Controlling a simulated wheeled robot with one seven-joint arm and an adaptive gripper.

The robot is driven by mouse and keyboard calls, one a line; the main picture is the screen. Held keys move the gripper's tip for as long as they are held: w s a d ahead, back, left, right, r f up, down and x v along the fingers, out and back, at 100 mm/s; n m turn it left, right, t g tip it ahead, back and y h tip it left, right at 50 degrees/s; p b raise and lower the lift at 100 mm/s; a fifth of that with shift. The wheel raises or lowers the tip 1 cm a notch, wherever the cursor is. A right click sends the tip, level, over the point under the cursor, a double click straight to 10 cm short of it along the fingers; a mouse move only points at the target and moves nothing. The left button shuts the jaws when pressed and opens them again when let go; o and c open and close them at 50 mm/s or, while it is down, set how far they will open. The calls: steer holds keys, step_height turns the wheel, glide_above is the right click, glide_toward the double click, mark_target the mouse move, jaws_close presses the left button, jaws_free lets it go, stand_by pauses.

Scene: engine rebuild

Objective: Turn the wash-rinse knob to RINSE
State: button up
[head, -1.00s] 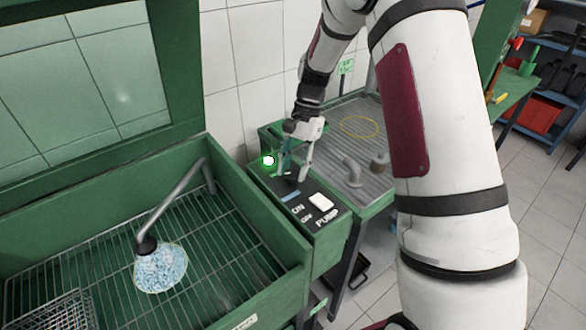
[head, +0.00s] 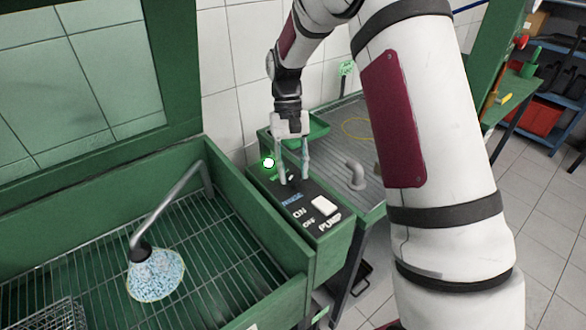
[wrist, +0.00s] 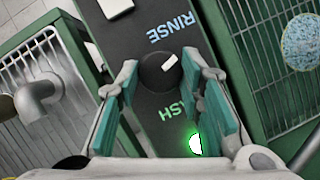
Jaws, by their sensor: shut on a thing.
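The wash-rinse knob (wrist: 158,74) is a round black dial with a white pointer mark, on a dark panel (wrist: 140,40). Its mark lies on the upper right of the dial, toward the RINSE label (wrist: 172,27) side and away from the partly covered WASH label (wrist: 171,109). My gripper (wrist: 165,75) is shut on the knob, with one teal-padded finger on each side of it. In the head view, my gripper (head: 294,177) points down at the panel, just behind the RINSE label (head: 292,199), and its fingers mostly hide the knob.
A green lamp (head: 268,163) glows beside the knob. A white pump switch (head: 324,205) with ON and OFF labels is nearer on the panel. The green wash basin (head: 230,225) with a nozzle (head: 155,275) is at left. A drain tray with a bent pipe (head: 355,175) is at right.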

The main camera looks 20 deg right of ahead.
stand_by(0.4)
steer(key=o, duration=1.2)
steer(key=shift+c, duration=0.2)
steer(key=v, duration=1.2)
